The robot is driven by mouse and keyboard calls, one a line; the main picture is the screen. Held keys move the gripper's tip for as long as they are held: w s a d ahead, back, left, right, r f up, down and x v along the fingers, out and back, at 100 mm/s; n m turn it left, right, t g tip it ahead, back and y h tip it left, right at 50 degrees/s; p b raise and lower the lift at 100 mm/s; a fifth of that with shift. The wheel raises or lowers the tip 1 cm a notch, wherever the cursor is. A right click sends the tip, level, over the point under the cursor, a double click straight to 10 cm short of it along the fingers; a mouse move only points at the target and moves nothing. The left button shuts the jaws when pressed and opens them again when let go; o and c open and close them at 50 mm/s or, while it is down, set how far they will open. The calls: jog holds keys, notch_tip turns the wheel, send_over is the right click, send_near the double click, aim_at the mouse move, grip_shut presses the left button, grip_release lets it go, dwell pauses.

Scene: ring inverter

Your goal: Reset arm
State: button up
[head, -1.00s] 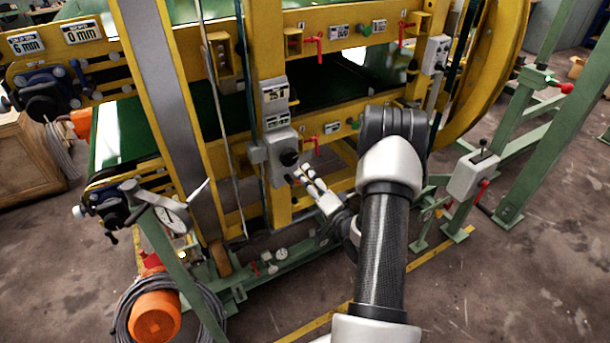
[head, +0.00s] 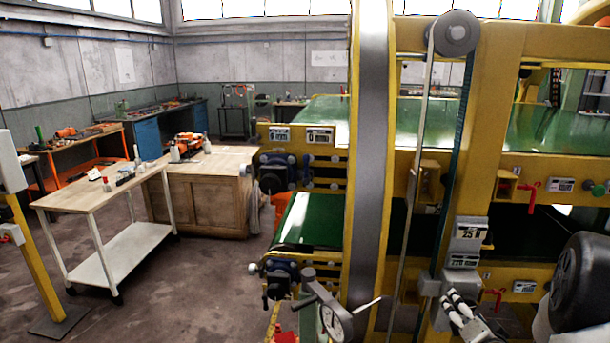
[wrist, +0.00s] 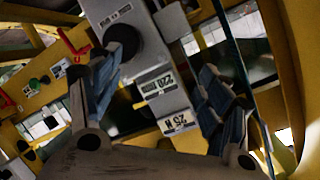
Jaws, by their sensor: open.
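My gripper (head: 452,304) is at the lower right of the head view, in front of a grey control box (head: 462,282) on a yellow upright of the machine. In the wrist view, my gripper (wrist: 160,95) has its two blue-padded fingers spread apart, with nothing between them. Beyond and between the fingers are the grey box (wrist: 170,62), its black round knob (wrist: 122,40) at the upper left, and labels reading 220 and 25 N. The knob is hidden in the head view. My arm enters the head view from the lower right.
The yellow machine (head: 492,120) with green belts fills the right side, close to my arm. A wheeled table (head: 100,190) and wooden cabinet (head: 215,205) stand left. Floor (head: 190,285) in front of them is clear.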

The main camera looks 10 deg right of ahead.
jog(key=s+a+r+n+g, duration=0.2)
jog(key=s+a+r+n, duration=0.1)
jog(key=a+r, duration=0.35)
jog(key=s+a+r+n+g, duration=0.2)
jog(key=s+a+r+g, duration=0.1)
jog(key=a+r, duration=0.3)
jog(key=s+a+n+g+y, duration=0.1)
jog(key=s+a+n+g, duration=0.1)
jog(key=s+a, duration=0.7)
jog(key=s+a+n+g+y, duration=0.2)
jog(key=s+a+n, duration=0.2)
jog(key=s+a, duration=0.4)
jog(key=s, duration=0.6)
jog(key=shift+a+r+g+y, duration=0.3)
jog(key=shift+a+r, duration=0.05)
jog(key=shift+a, duration=0.05)
jog(key=shift+s+d, duration=0.1)
jog(key=shift+d, duration=0.05)
